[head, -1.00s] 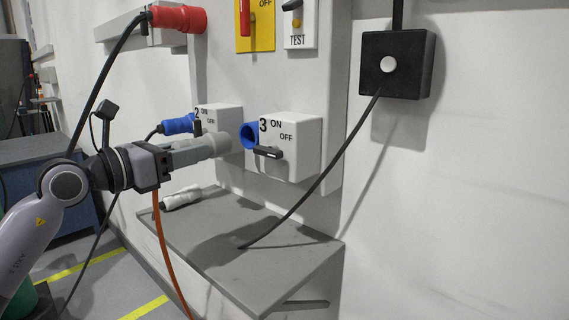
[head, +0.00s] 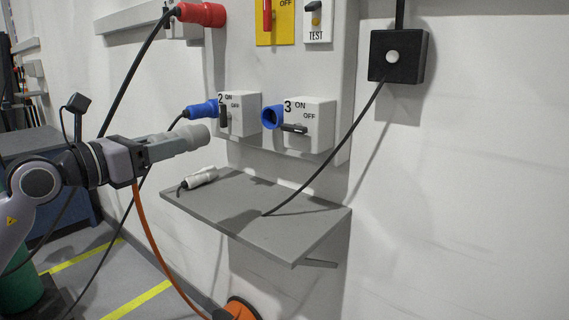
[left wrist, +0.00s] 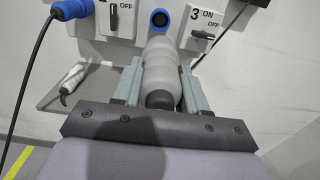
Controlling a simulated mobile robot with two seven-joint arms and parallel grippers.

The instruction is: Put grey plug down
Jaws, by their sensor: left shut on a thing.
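The grey plug (head: 186,141) is held in my left gripper (head: 158,149), raised above the level of the shelf and to its left. It points right, and its round front end is free, apart from the blue socket of box 3 (head: 271,118). In the left wrist view, the plug (left wrist: 160,68) lies between the two fingers, with the socket beyond it. An orange cable (head: 146,217) hangs from behind the gripper. The grey shelf (head: 285,228) is below and to the right. My right gripper is not in view.
A white plug (head: 203,176) lies on the shelf's back left. A black cable (head: 325,163) runs from a black wall box (head: 398,56) to the shelf. A blue plug (head: 203,109) sits at box 2 (head: 242,112). The shelf's front right is clear.

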